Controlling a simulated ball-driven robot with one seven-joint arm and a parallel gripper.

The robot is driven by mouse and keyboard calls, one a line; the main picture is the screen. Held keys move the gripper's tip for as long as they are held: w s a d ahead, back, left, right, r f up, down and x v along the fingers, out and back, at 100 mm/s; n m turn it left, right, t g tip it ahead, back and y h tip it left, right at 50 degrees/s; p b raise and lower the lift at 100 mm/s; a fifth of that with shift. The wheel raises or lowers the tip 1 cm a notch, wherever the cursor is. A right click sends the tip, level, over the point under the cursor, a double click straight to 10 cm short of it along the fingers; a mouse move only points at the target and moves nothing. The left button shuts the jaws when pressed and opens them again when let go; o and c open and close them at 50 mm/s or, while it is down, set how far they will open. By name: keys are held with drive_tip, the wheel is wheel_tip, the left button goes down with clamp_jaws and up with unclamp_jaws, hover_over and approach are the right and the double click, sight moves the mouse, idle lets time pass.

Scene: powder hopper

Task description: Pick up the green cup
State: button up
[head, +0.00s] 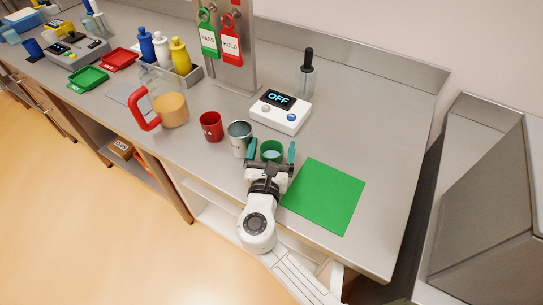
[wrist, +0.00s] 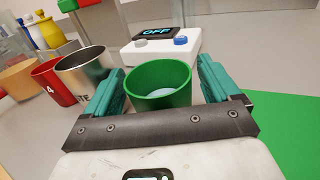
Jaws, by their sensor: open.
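The green cup (head: 271,150) stands upright on the grey counter, beside a steel cup and near the green mat. In the wrist view the green cup (wrist: 158,86) sits between the two teal fingers, with something pale inside it. My gripper (head: 271,155) is open, with one finger on each side of the cup. In the wrist view my gripper (wrist: 160,90) shows small apparent gaps beside the cup; I cannot tell whether either finger touches it. The cup's lower part is hidden by the gripper.
The steel cup (head: 239,138) stands close to my left finger, with a red cup (head: 211,127) beyond it. A white device reading OFF (head: 281,111) stands behind. A green mat (head: 324,194) lies flat at right. A red-handled jug (head: 168,108) stands further left.

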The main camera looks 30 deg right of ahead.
drive_tip(key=shift+w+d, duration=0.25)
drive_tip(key=shift+w, duration=0.05)
drive_tip(key=c, duration=1.1)
